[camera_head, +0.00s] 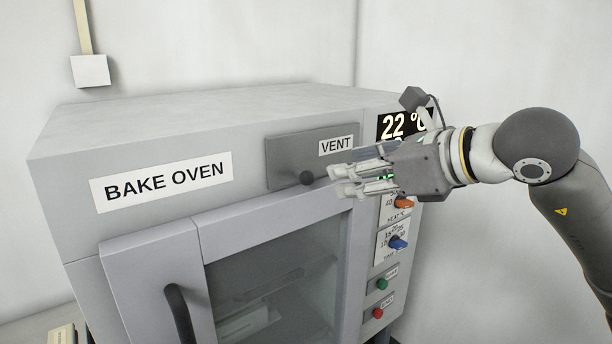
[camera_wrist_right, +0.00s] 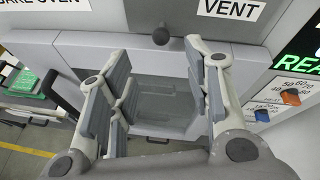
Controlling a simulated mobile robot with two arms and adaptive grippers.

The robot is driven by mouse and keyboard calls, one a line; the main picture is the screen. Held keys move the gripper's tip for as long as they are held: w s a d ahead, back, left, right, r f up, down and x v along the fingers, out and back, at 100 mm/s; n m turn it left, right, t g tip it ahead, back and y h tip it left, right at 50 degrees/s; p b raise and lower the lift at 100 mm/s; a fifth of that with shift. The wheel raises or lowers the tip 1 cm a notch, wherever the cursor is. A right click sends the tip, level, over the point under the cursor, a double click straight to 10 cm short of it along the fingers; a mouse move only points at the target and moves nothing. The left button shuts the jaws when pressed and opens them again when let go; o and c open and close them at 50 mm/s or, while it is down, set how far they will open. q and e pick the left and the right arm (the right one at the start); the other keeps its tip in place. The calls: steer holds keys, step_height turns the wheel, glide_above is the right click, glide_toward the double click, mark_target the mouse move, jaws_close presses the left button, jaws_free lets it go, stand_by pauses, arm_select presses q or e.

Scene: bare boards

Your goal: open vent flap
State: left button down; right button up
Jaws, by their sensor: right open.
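The vent flap (camera_head: 285,157) is a grey plate with a VENT label on the upper front of the bake oven (camera_head: 120,150). It looks closed, flat against the oven front. Its dark round knob (camera_head: 306,178) sits at the lower edge. In the right wrist view the knob (camera_wrist_right: 161,35) shows beyond the fingers, near the top middle. My right gripper (camera_head: 338,181) is open and empty, just right of the knob in the head view, apart from it as far as I can tell. My left gripper is not in view.
Below the flap is the oven door (camera_head: 275,265) with a window and a dark handle (camera_head: 180,312). To the right are the temperature display (camera_head: 392,125), an orange dial (camera_head: 404,202), a blue dial (camera_head: 398,244) and green and red buttons. The oven top is clear.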

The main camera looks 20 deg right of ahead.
mark_target(312, 177)
steer(key=p+x, duration=0.3)
steer(key=x, duration=0.6)
steer(key=shift+w, duration=0.15)
steer(key=shift+w+a+f, duration=0.1)
steer(key=shift+w+f, duration=0.2)
steer(key=shift+w, duration=0.05)
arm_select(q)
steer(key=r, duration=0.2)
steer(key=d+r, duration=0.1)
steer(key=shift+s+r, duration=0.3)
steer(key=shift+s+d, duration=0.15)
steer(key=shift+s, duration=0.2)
arm_select(e)
jaws_close()
